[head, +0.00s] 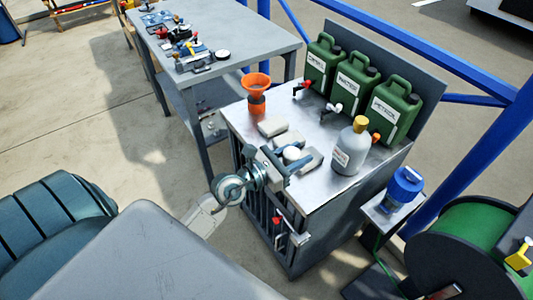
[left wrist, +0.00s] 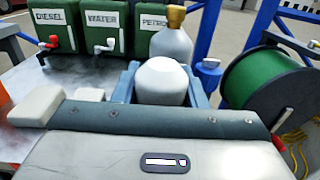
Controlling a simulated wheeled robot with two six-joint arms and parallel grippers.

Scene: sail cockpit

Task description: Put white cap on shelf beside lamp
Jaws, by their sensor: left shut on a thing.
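The white cap (head: 292,153) is a rounded white piece held between the blue-grey fingers of my left gripper (head: 288,164), above the metal bench top. In the left wrist view the cap (left wrist: 160,78) sits between the two fingers of the gripper (left wrist: 165,88), with a finger on each side. A small grey shelf (head: 372,208) stands at the right of the bench. A blue-topped item (head: 404,186) is on it; I cannot tell whether this is the lamp. My right gripper is not in view.
Pale blocks (head: 272,127) lie near the gripper on the bench. A grey bottle (head: 352,150) with a gold cap stands to its right. Green cans (head: 357,86) line the back, and an orange funnel (head: 256,88) stands left.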

